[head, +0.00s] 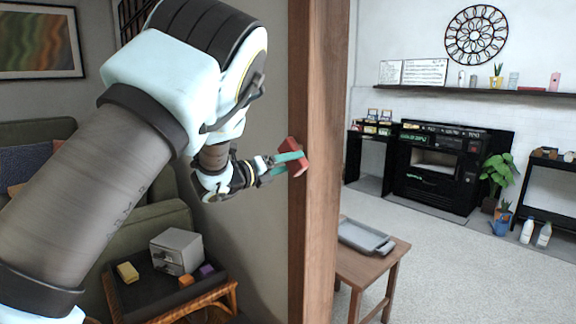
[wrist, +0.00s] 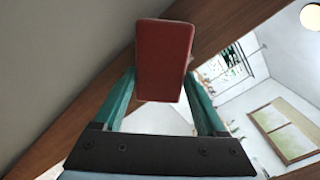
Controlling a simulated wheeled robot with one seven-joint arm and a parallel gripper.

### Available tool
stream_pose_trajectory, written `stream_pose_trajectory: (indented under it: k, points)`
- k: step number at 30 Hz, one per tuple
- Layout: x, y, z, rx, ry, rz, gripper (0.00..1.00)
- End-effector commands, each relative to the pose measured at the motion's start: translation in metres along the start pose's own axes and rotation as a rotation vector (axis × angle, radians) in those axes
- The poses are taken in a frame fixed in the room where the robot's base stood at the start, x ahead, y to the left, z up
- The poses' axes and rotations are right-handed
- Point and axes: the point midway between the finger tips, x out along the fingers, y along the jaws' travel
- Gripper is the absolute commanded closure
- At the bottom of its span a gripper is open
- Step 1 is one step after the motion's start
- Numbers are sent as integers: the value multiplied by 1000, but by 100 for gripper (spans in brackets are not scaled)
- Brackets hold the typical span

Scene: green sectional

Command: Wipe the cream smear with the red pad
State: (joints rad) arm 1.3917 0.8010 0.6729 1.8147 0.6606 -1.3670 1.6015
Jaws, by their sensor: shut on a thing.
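My gripper (head: 296,161) is shut on the red pad (head: 290,145), with its green fingers on either side of it. In the head view the pad is at the left edge of the wooden post (head: 318,225); I cannot tell whether they touch. In the wrist view the pad (wrist: 164,62) stands out beyond the green fingers of my gripper (wrist: 163,88), and the post (wrist: 75,125) runs diagonally behind it. I cannot make out the cream smear in either view.
A grey wall (head: 250,215) lies left of the post. At lower left, a dark tray-topped table (head: 135,300) holds a grey box (head: 176,250) and small blocks beside the green sofa (head: 150,222). A wooden table (head: 350,268) with a grey tray (head: 366,237) stands right of the post. Open floor (head: 460,270) lies beyond.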

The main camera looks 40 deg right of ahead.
Motion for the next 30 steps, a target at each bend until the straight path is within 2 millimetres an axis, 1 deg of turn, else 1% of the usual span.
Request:
stream_pose_trajectory:
  k: [1, 3, 14, 30]
  points:
    - [1, 5, -7, 0, 2, -1, 71]
    - [2, 6, -9, 0, 3, -1, 71]
    - [0, 6, -9, -1, 5, -1, 71]
    - [-51, 7, -7, 0, 1, 0, 71]
